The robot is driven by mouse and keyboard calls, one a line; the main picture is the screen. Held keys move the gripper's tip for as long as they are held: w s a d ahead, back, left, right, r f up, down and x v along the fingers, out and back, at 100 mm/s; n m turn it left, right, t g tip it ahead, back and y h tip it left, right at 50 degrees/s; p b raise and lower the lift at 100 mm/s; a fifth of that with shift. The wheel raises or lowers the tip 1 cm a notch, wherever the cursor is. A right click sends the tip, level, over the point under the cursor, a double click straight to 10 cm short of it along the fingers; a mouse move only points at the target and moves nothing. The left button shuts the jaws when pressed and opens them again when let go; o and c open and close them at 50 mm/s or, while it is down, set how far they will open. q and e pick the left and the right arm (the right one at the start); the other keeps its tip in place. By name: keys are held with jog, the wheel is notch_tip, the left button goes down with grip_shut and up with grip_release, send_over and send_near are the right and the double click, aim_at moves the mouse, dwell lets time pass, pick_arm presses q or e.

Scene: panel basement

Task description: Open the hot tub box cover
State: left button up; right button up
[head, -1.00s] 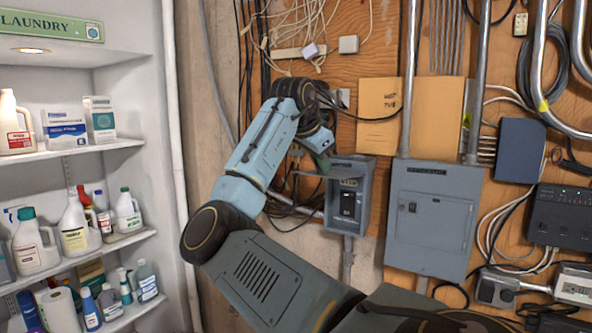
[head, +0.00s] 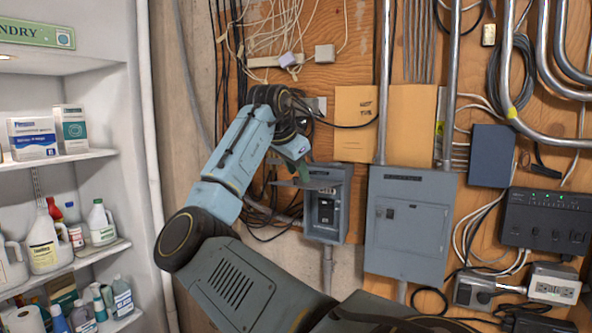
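The hot tub box (head: 326,222) is the small grey box on the wooden wall, left of the larger grey panel. Its front is uncovered and a dark switch shows inside. Its cover (head: 318,184) looks lifted, sticking out near the top of the box, seen almost edge-on. My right gripper (head: 298,170) is just above and left of the box, pointing down with its tips close to the cover. I cannot tell whether it touches the cover, and its finger gap is hidden. My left gripper is not in view.
A larger grey panel (head: 408,230), shut, hangs right of the box, with conduits above it. Loose black cables (head: 262,212) hang left of the box. A shelf (head: 75,255) with bottles and cartons stands at the left.

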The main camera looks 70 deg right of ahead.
jog(key=s+b+v, duration=0.1)
jog(key=v, duration=1.2)
jog(key=shift+w+b, duration=0.3)
jog(key=shift+w, duration=0.25)
